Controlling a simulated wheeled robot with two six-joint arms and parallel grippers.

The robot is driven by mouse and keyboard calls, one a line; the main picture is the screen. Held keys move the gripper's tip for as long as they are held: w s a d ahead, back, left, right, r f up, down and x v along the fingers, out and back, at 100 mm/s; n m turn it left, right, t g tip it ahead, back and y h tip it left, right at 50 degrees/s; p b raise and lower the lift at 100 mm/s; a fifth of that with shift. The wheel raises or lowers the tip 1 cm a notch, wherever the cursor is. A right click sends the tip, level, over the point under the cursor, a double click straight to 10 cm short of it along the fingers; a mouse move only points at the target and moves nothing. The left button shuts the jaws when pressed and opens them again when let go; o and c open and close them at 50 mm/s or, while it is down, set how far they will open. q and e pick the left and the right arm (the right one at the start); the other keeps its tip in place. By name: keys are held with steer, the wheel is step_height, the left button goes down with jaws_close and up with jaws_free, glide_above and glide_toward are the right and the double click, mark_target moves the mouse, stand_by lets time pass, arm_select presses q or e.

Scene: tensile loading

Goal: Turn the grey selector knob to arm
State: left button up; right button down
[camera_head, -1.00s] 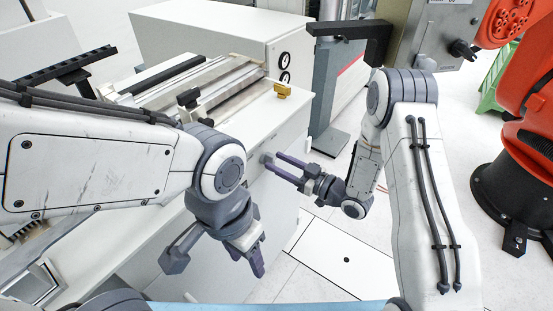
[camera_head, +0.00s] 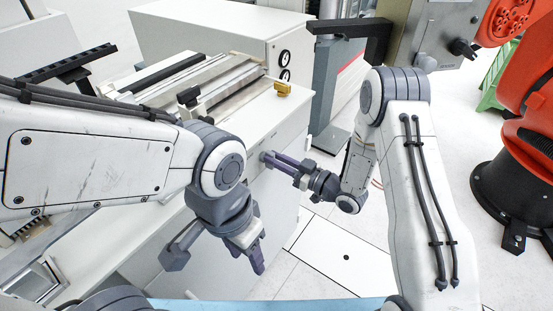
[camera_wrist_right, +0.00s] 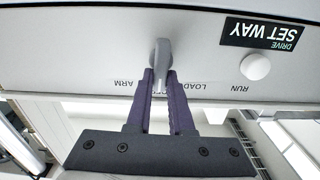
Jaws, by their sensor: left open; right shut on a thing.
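The grey selector knob (camera_wrist_right: 161,52) sits on the pale front panel in the right wrist view, its handle pointing roughly straight down the picture. My right gripper (camera_wrist_right: 160,76) is shut on it, with the purple fingertips on either side of the handle's lower end. The upside-down labels ARM (camera_wrist_right: 124,83) and LOAD lie left and right of the fingers; the lettering between is partly hidden. In the head view my right gripper (camera_head: 272,160) meets the cabinet front at the knob (camera_head: 263,156). My left gripper (camera_head: 257,260) is open and empty, hanging low before the cabinet.
A round white button (camera_wrist_right: 255,67) marked RUN and a black DRIVE SET WAY plate (camera_wrist_right: 262,34) are right of the knob. A yellow block (camera_head: 282,88) stands on the bench top. An orange machine (camera_head: 520,130) stands at the right. Floor is clear below my right gripper.

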steer(key=shift+w+d+f+m+p, duration=0.1)
steer(key=shift+m+p, duration=0.15)
steer(key=shift+m, duration=1.15)
steer(key=shift+w+d+f+m+p, duration=0.15)
steer(key=shift+m+p, duration=0.15)
steer(key=shift+m, duration=1.1)
steer(key=shift+w+m+p, duration=0.1)
steer(key=shift+m+p, duration=0.15)
steer(key=shift+m, duration=1.15)
steer(key=c, duration=0.8)
jaws_free()
steer(key=b+v, duration=0.1)
steer(key=v, duration=0.9)
steer(key=shift+s+d+b, duration=0.15)
steer(key=shift+d+b, duration=0.05)
steer(key=shift+b, duration=0.15)
